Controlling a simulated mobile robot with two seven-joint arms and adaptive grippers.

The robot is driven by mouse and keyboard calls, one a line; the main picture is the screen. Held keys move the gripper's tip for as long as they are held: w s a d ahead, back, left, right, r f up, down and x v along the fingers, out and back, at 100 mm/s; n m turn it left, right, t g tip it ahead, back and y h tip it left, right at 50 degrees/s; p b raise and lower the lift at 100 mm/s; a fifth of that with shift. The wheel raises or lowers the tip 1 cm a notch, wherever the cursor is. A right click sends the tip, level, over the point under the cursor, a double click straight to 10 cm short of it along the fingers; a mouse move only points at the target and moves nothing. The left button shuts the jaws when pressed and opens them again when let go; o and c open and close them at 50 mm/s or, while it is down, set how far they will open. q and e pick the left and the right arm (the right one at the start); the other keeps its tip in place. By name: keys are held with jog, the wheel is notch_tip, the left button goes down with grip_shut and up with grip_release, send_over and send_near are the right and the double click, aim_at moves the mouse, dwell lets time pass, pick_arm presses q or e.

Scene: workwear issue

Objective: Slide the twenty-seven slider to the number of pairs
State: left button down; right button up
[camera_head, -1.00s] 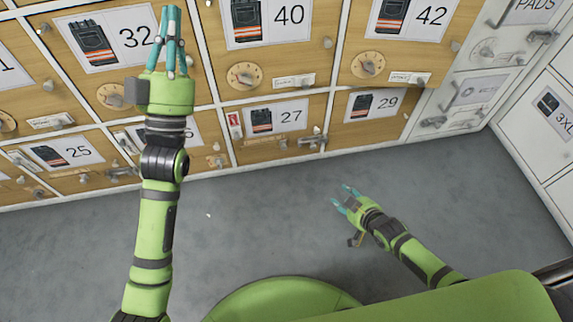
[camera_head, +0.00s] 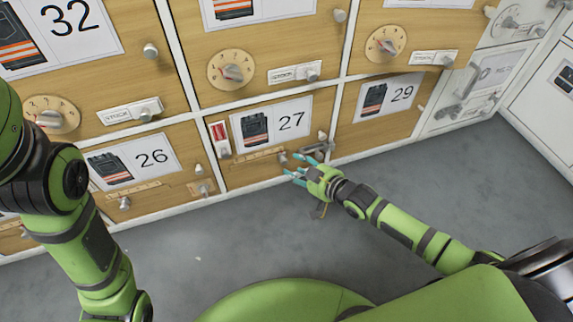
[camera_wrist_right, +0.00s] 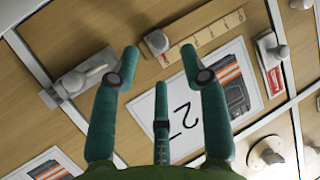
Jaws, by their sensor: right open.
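The twenty-seven door (camera_head: 232,178) is wood-coloured, with a label (camera_head: 290,121) showing trousers and "27". Below the label is a pale marked scale strip (camera_head: 257,156). A small grey slider knob (camera_head: 282,157) sits at the strip's right end. In the right wrist view, turned over, the strip (camera_wrist_right: 207,34) has the knob (camera_wrist_right: 157,42) at its left end. My right gripper (camera_head: 302,169) is open and empty, just in front of the door's lower right. In the wrist view its fingers (camera_wrist_right: 160,65) spread around the knob's line of sight; contact is not visible. My left gripper is out of view.
A grey latch (camera_head: 315,149) is right of the knob, and a red-and-white tag piece (camera_head: 220,138) is left of the label. Doors 26 (camera_head: 178,185) and 29 (camera_head: 345,140) flank it. The grey floor (camera_head: 215,240) in front is clear.

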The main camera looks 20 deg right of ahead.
aim_at(286, 162)
jog(key=b+x, duration=0.2)
jog(key=x, duration=0.1)
jog(key=shift+w+a+f, duration=0.1)
jog(key=shift+w+f, duration=0.1)
jog(key=shift+f, duration=0.1)
jog(key=shift+w+a, duration=0.2)
jog(key=shift+w, duration=0.1)
jog(key=shift+c, duration=0.4)
grip_shut()
